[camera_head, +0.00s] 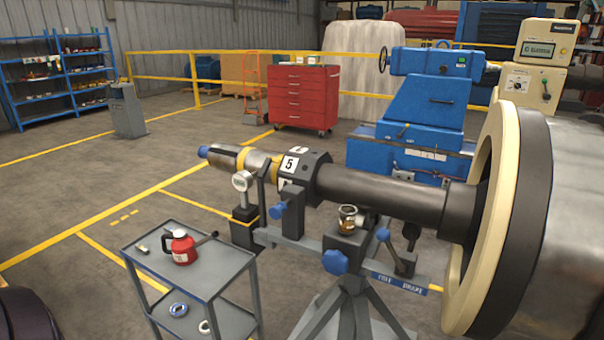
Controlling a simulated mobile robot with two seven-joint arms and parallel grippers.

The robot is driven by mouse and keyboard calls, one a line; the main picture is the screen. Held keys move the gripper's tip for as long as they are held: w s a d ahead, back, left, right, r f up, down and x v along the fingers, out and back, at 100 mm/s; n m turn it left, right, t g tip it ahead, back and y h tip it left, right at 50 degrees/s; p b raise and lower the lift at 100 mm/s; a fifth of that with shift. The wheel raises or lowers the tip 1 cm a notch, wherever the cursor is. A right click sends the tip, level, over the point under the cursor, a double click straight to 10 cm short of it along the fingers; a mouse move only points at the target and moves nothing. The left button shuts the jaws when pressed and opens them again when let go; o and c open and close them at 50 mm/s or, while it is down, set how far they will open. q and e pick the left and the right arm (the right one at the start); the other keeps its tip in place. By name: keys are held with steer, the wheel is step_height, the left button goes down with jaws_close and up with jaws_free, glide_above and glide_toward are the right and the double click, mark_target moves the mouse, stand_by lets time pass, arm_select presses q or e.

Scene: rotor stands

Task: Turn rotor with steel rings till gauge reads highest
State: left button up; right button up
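A large rotor (377,190) lies on a stand, its dark shaft running left from a wide drum at the right edge. The drum has a cream ring (513,150), a black ring (535,215) and a bare metal body. The shaft's far left end has metallic and yellow bands and a blue tip. A dark collar (318,168) on the shaft shows the number 5. A round dial gauge (241,182) stands on a dark block beside the shaft end; its reading is too small to tell. Neither of my grippers is in view.
The stand (345,283) has blue knobs and splayed legs. A grey cart (212,267) with a red can (179,247) stands at the front left. A blue machine (428,100) and red tool cabinet (301,97) are behind. Open floor lies at left.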

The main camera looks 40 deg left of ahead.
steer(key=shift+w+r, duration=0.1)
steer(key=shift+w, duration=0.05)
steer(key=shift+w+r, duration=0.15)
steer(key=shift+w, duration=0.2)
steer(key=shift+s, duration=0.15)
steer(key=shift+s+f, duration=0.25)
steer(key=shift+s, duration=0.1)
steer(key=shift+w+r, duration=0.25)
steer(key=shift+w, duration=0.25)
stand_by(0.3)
